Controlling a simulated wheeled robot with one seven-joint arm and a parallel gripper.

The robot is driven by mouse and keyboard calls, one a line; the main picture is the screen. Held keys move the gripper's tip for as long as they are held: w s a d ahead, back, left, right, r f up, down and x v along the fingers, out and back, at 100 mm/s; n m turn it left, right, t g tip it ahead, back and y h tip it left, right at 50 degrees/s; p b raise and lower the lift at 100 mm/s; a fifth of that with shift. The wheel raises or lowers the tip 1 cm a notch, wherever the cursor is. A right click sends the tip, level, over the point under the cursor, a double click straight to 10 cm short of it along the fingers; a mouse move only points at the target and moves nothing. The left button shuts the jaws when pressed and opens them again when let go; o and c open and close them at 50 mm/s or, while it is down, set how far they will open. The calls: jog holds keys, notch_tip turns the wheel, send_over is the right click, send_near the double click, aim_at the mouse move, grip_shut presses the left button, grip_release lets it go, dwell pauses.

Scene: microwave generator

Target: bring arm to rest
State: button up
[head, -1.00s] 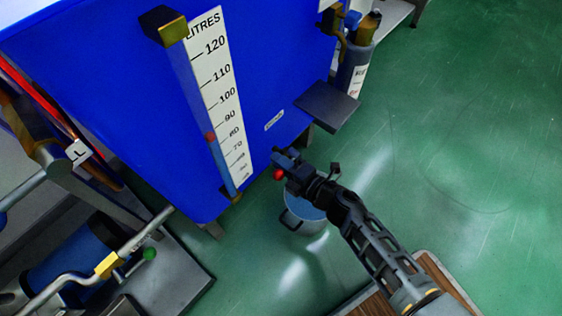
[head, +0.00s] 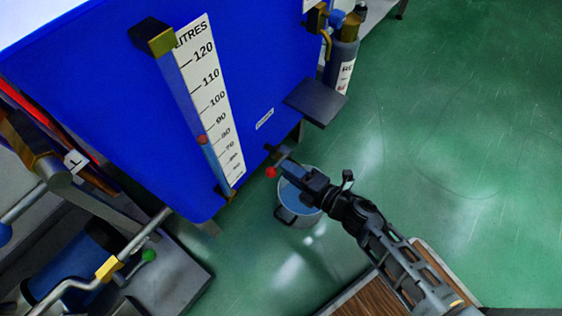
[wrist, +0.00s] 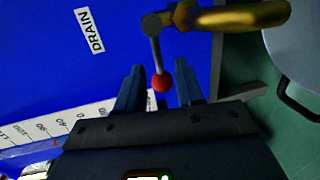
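My gripper (head: 289,168) is open and empty, beside the lower edge of the blue tank (head: 110,110). In the wrist view, its two dark fingers (wrist: 159,82) stand apart. A red ball knob (wrist: 162,81) on a thin grey lever shows in the gap between them, with space on both sides. The lever joins a brass valve (wrist: 235,16) by the DRAIN label (wrist: 90,31). The red knob also shows in the head view (head: 271,172), just left of the fingers. My arm reaches in from the lower right.
A grey pot (head: 298,207) with blue contents stands on the floor below my gripper. A dark shelf (head: 314,101) juts from the tank, near a grey bottle (head: 342,66). Pipework with a green knob (head: 148,255) is at lower left. The green floor at right is clear.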

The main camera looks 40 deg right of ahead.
jog(key=shift+s+d+r, duration=0.15)
jog(key=shift+s, duration=0.4)
jog(key=shift+s, duration=0.1)
jog(key=s+a+r+m+h, duration=0.1)
jog(key=s+r+m+h, duration=0.3)
jog(key=s+r+m, duration=2)
notch_tip(320, 180, up, 30)
jog(key=s+n+p, duration=0.2)
jog(key=p, duration=2.4)
jog(key=shift+s+a+n+g+p, duration=0.2)
jog(key=shift+n+g+p, duration=0.1)
jog(key=shift+n+p, duration=0.1)
